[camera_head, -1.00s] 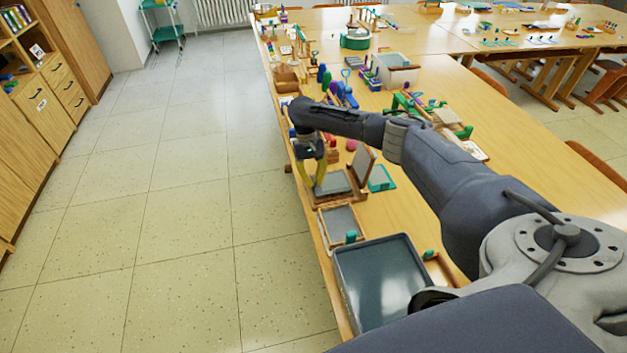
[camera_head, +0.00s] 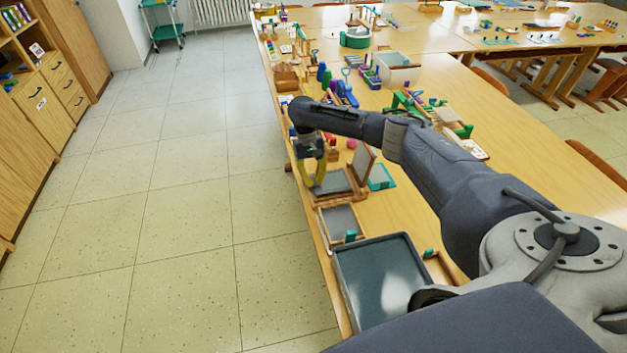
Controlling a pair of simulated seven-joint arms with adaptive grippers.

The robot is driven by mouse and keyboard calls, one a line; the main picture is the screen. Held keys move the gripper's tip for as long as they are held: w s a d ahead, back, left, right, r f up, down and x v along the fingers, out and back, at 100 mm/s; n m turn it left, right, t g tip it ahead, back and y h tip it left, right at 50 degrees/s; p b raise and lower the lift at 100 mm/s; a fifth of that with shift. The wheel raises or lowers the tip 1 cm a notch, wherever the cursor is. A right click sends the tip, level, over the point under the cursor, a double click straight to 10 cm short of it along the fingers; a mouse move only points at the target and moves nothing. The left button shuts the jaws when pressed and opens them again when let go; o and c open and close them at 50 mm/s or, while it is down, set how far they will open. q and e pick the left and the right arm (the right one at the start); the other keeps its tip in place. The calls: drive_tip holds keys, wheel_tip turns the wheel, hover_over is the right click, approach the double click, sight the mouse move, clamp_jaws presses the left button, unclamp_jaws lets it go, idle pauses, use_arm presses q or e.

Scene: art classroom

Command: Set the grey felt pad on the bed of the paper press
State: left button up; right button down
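The paper press is a wooden frame (camera_head: 318,200) near the table's left edge, with its hinged board (camera_head: 364,164) standing up on the right side. A flat grey surface (camera_head: 336,184) lies within the frame; at this size I cannot tell the grey felt pad from the press bed. My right gripper (camera_head: 313,184) points down at the left side of the press. Its yellow fingers look apart, with nothing clearly seen between them. Its tips are near the left edge of the grey surface; contact is unclear. My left gripper is not in view.
A wooden frame with a grey panel (camera_head: 341,221) lies in front of the press, then a large dark tray (camera_head: 376,284). A teal-green piece (camera_head: 380,177) lies right of the press. Coloured tools crowd the table behind. The floor at left is clear.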

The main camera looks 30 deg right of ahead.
drive_tip(key=shift+f, duration=0.5)
idle(0.5)
drive_tip(key=c, duration=1.5)
unclamp_jaws()
drive_tip(key=v, duration=1.2)
